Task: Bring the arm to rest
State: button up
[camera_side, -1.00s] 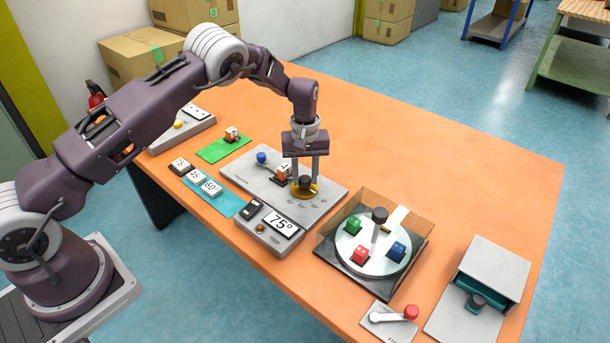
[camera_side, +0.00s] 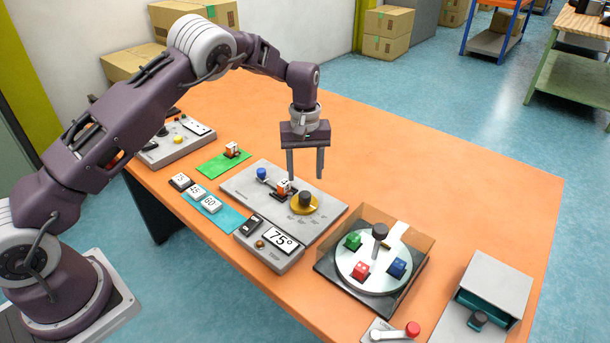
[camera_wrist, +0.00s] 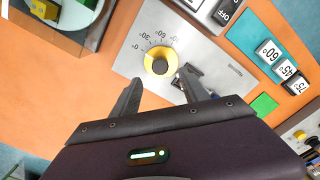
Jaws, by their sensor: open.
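My gripper (camera_side: 305,177) is open and empty, its fingers pointing down in the air above the grey dial panel (camera_side: 240,185). In the wrist view its two fingers (camera_wrist: 166,92) are spread apart. The black knob on a yellow disc (camera_side: 305,203) stands on the panel below the fingers, apart from them; it also shows in the wrist view (camera_wrist: 160,65), beside angle marks. An orange and white block (camera_side: 283,187) and a blue knob (camera_side: 261,173) are on the same panel.
A turntable with colored blocks (camera_side: 372,268) stands to the right, behind clear walls. A grey housing (camera_side: 490,283) and a red-knobbed lever (camera_side: 411,329) are at the right. The table's back right is clear.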

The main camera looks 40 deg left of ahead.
jog(key=s+d+r+m+t+h, duration=0.1)
jog(key=s+r+m, duration=0.1)
jog(key=s+r, duration=0.7)
jog(key=s+d+r+m+t, duration=0.15)
jog(key=s+r, duration=0.45)
jog(key=r, duration=0.8)
jog(key=s+m+t+y, duration=0.1)
jog(key=s+m+t, duration=0.2)
jog(key=s, duration=2)
jog(key=m, duration=0.2)
jog(key=shift+d+r+m, duration=0.2)
jog(key=shift+d+m, duration=0.05)
jog(key=shift+m, duration=0.1)
jog(key=shift+w, duration=0.1)
